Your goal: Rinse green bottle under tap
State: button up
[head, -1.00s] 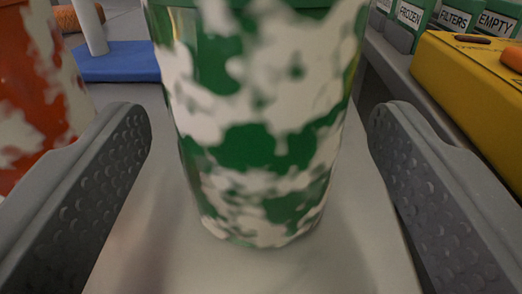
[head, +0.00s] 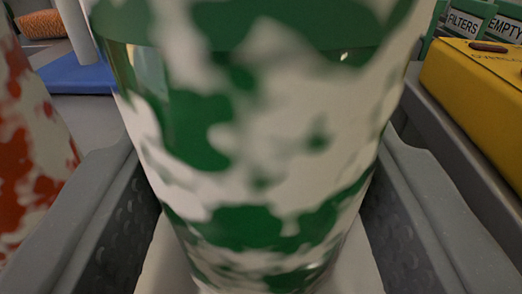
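The green bottle (head: 250,150), mottled green and white, stands very close in the middle of the head view. Its top is cut off by the picture edge. My gripper (head: 262,190) has one finger on each side of the bottle. The fingers are wide apart. A narrow gap shows between the lower bottle and each finger; whether they touch it higher up I cannot tell. No tap is in view.
An orange-red and white mottled container (head: 25,150) stands close at the left. A blue block (head: 78,78) with a pale post lies behind it. A yellow case (head: 480,90) is at the right, with labelled green bins (head: 468,22) behind.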

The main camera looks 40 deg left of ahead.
jog(key=shift+r, duration=0.15)
jog(key=shift+r+p, duration=1.45)
jog(key=shift+r, duration=1.05)
jog(key=shift+f, duration=0.1)
